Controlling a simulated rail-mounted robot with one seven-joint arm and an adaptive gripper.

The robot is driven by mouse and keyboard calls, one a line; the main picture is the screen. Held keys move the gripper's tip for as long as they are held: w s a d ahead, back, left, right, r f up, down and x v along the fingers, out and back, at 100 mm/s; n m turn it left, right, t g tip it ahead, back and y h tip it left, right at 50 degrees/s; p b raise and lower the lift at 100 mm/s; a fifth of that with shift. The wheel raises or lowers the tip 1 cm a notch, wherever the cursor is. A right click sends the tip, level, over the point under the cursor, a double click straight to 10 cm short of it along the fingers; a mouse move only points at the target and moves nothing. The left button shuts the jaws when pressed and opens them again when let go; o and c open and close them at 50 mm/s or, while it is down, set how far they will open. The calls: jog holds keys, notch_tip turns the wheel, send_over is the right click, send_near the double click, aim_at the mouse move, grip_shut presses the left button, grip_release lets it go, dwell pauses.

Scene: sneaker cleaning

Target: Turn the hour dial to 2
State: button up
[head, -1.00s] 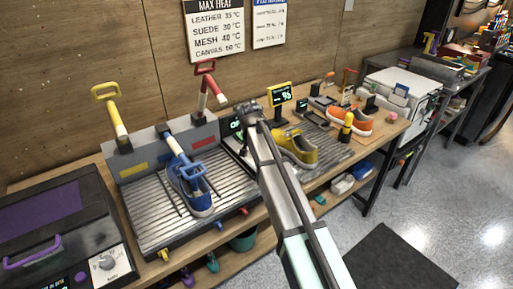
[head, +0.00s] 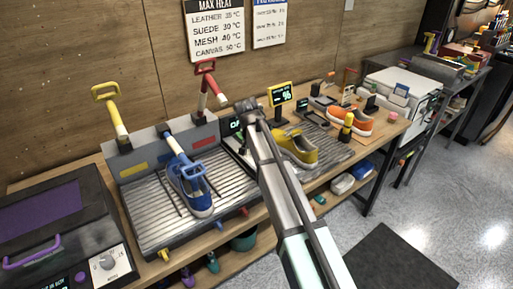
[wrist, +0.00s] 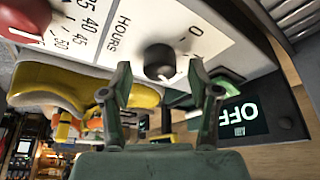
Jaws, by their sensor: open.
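The hour dial (wrist: 159,61) is a round black knob on a white panel in the wrist view, beside the printed word HOURS. A 0 is printed near it; I cannot read its setting. My gripper (wrist: 165,80) is open, its two fingertips apart on either side of the dial's near end. I cannot tell whether they touch it. In the head view my gripper (head: 245,104) is at the panel behind the racks, and the dial is hidden there.
A red knob (wrist: 27,18) sits on the same panel, beside a temperature scale. A display reading OFF (wrist: 237,115) is close to the right finger. In the head view, the yellow sneaker (head: 298,149) and the blue sneaker (head: 190,190) flank my arm.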

jog(key=v, duration=1.1)
jog(key=shift+s, duration=0.15)
